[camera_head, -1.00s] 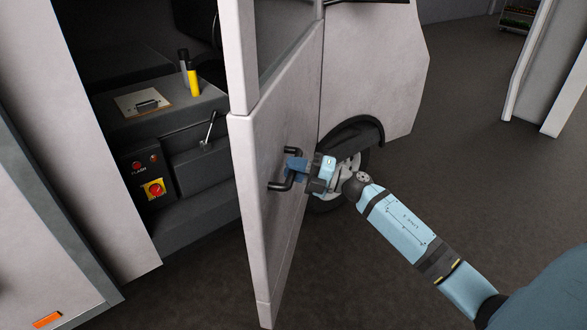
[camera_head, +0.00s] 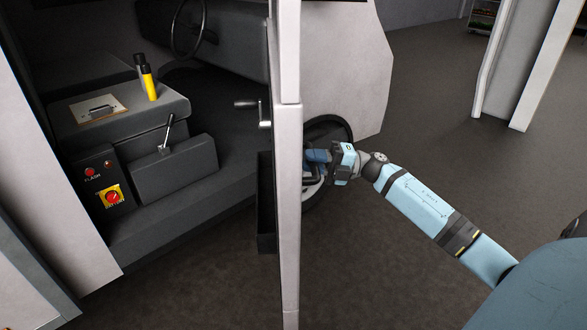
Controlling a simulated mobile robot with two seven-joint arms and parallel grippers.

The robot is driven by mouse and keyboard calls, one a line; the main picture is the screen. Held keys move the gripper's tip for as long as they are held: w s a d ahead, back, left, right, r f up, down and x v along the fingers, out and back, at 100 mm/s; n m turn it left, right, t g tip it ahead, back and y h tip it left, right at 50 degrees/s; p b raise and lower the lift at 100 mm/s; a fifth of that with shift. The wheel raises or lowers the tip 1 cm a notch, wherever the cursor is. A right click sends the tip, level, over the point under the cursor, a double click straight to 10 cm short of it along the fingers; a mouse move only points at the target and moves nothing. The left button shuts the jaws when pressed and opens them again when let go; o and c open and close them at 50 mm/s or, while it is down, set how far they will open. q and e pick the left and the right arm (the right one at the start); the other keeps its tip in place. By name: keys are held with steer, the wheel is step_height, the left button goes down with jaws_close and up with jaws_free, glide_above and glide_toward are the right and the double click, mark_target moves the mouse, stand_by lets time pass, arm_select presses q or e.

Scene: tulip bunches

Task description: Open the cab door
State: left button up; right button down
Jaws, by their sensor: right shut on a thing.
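The white cab door (camera_head: 289,220) stands open and shows almost edge-on in the middle of the head view. Its inner side faces left, with a dark pocket (camera_head: 266,203) and a black inside handle (camera_head: 247,104). My right gripper (camera_head: 314,158) is on the door's outer side, shut on the black outer door handle (camera_head: 309,178), which is mostly hidden by the gripper and the door edge. My left gripper is not in view.
The cab opening on the left shows a steering wheel (camera_head: 188,28), a lever (camera_head: 166,132), a red-and-yellow switch (camera_head: 112,197), a clipboard (camera_head: 98,109) and a yellow flashlight (camera_head: 149,83). A front wheel (camera_head: 326,140) is behind the door. Grey floor (camera_head: 420,270) is clear at the right.

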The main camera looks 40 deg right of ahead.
arm_select(q)
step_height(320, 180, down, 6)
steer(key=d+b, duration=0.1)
steer(key=b, duration=0.6)
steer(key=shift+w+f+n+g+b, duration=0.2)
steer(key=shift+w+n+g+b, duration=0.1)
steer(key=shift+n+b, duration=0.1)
arm_select(e)
steer(key=s+d+n+g+y, duration=0.1)
steer(key=s+d, duration=0.3)
steer(key=d, duration=0.6)
steer(key=s+d+n+g+y, duration=0.1)
steer(key=s+d+g, duration=0.3)
steer(key=d, duration=0.7)
steer(key=shift+s+n+y, duration=0.3)
steer(key=shift+n, duration=0.4)
steer(key=shift+a, duration=0.1)
steer(key=c, duration=1)
jaws_free()
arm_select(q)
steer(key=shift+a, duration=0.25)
